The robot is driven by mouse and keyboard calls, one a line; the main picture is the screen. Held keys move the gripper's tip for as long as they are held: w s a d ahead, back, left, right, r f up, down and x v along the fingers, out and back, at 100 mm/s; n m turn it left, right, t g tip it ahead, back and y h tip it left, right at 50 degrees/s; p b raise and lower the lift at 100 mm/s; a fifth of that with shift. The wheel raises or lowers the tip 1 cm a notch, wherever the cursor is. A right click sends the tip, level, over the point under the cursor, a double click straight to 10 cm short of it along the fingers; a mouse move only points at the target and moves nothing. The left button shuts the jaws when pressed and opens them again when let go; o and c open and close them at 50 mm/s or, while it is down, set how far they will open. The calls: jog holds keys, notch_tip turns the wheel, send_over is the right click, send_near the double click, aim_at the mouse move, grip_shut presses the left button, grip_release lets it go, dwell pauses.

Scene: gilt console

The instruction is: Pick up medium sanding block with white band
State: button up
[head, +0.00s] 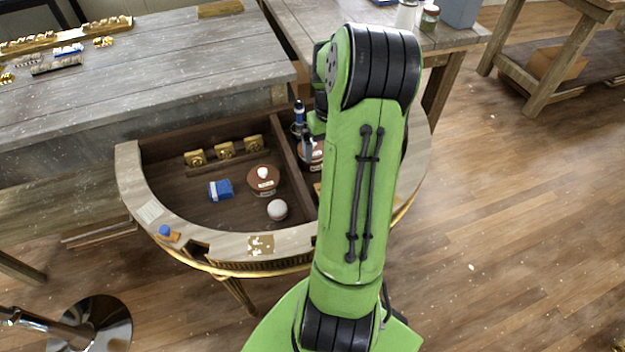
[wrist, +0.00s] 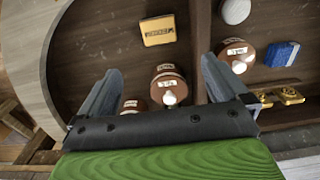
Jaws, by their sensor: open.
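A small blue block with a white band (head: 220,190), matching the sanding block, lies in the left compartment of the half-round console's dark tray. In the wrist view the blue block (wrist: 282,54) is at the right, beyond the divider and well outside my fingers. My gripper (wrist: 160,70) is open over the other compartment. A brown round tin with a white knob (wrist: 168,84) shows between its fingers, with no sign of being held. In the head view my gripper (head: 308,145) is partly hidden behind my green arm.
Beside the block are a brown round tin with white knob (head: 263,180), a white ball (head: 277,210) and several brass fittings (head: 225,150). A divider (head: 296,172) splits the tray. A yellow labelled block (wrist: 157,30) lies in my gripper's compartment. A grey workbench (head: 150,80) stands behind.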

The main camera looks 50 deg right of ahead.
jog(key=f+b, duration=0.1)
jog(key=f, duration=0.4)
jog(key=f+b, duration=0.1)
jog(key=f, duration=0.4)
jog(key=shift+s+a+f+b, duration=0.1)
jog(key=shift+s+a+b, duration=0.1)
jog(key=shift+b, duration=0.2)
notch_tip(320, 180, down, 5)
jog(key=shift+d+f+b, duration=0.1)
jog(key=shift+d+b, duration=0.05)
jog(key=shift+b, duration=0.8)
jog(key=shift+r, duration=0.2)
jog(key=c, duration=1.1)
notch_tip(320, 180, up, 10)
jog(key=p, duration=0.3)
jog(key=o, duration=0.5)
jog(key=c, duration=0.4)
